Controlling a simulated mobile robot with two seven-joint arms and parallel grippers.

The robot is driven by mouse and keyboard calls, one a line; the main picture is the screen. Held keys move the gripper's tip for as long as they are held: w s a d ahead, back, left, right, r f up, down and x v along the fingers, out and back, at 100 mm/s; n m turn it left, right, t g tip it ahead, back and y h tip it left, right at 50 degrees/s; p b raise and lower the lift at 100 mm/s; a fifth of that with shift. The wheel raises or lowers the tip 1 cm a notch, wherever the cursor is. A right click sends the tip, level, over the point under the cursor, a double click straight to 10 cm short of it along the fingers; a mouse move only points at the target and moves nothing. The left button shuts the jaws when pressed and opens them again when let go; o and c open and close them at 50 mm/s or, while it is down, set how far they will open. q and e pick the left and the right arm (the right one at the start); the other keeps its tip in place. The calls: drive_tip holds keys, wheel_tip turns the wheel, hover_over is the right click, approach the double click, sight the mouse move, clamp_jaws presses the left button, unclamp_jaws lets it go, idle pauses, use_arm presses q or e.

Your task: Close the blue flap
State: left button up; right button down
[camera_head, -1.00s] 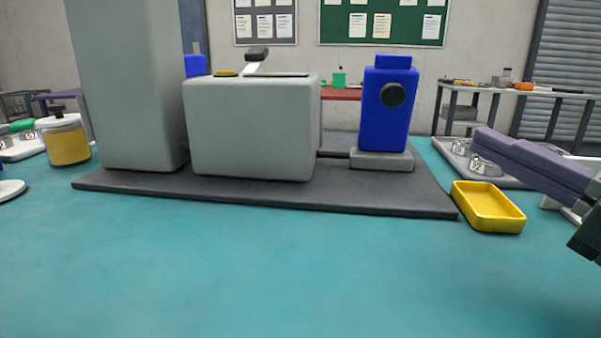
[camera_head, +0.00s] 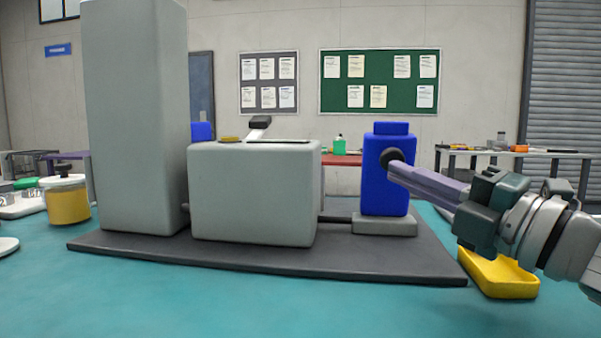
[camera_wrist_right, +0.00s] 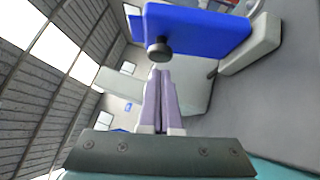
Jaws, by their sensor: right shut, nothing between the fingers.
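The blue flap (camera_head: 377,190) stands upright on a grey foot at the right end of the dark base plate, with a black knob (camera_head: 389,156) on its near face. In the right wrist view the blue flap (camera_wrist_right: 205,30) and its knob (camera_wrist_right: 158,50) lie just beyond my fingertips. My right gripper (camera_head: 394,168) comes in from the right, with its long purple fingers shut together and nothing between them. The fingertips overlap the knob's lower right edge in the head view; I cannot tell whether they touch it. My left gripper is out of view.
A grey box (camera_head: 252,195) and a tall grey column (camera_head: 135,120) stand on the dark base plate (camera_head: 290,262), left of the flap. A yellow tray (camera_head: 500,278) sits under my right arm. A yellow-bodied jar (camera_head: 68,205) stands at left. The turquoise front table area is clear.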

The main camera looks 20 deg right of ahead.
drive_tip(key=shift+w+d+r, duration=0.15)
drive_tip(key=shift+w+d, duration=0.1)
drive_tip(key=shift+w, duration=0.15)
